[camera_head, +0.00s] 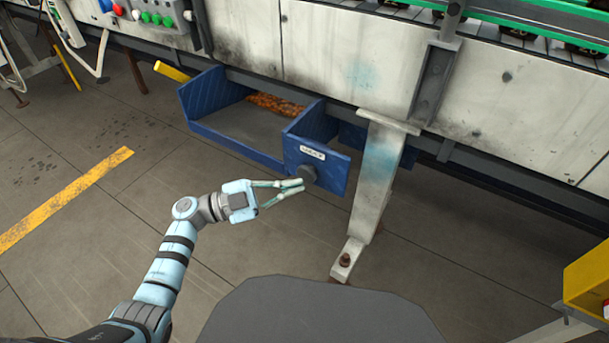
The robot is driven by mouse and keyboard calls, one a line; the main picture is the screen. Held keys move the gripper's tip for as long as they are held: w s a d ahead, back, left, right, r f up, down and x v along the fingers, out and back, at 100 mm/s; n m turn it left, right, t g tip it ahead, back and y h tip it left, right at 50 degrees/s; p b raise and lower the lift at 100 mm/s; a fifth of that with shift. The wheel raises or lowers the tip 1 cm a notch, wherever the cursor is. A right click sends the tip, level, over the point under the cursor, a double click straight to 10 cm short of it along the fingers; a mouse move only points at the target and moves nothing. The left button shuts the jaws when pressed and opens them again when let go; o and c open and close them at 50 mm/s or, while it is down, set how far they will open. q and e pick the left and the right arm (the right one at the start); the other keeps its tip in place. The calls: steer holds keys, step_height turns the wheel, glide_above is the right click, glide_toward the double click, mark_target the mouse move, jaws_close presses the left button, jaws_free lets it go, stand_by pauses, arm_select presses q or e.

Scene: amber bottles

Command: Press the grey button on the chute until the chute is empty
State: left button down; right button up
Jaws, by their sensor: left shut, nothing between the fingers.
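The blue chute (215,141) is an open-fronted box under the conveyor's side panel. Amber-brown pieces (275,103) lie at its back; the grey front part of its floor looks bare. The dark grey round button (307,175) is on the chute's right end panel, below a small white label. My left gripper (301,185) is shut and empty, its fingertips at the lower left of the button. They overlap the button's edge in the picture; I cannot tell whether they touch it. My right gripper is out of view.
A pale support leg (376,180) stands just right of the chute. The conveyor (500,30) with green rails runs along the top right. A yellow bin (590,278) is at the right edge. The tiled floor left of the chute is clear, with a yellow stripe (70,195).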

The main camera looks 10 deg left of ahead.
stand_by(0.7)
arm_select(q)
steer(key=shift+w+d, duration=0.15)
steer(key=shift+w, duration=0.25)
steer(key=shift+w+d+b, duration=0.35)
steer(key=shift+w+b, duration=0.25)
steer(key=shift+w, duration=0.25)
stand_by(0.8)
steer(key=shift+s, duration=0.1)
steer(key=shift+s+a+p, duration=0.25)
steer(key=shift+s+p, duration=0.3)
steer(key=shift+s, duration=0.05)
steer(key=shift+s+a+p, duration=0.25)
steer(key=shift+s+p, duration=0.25)
steer(key=shift+s, duration=0.05)
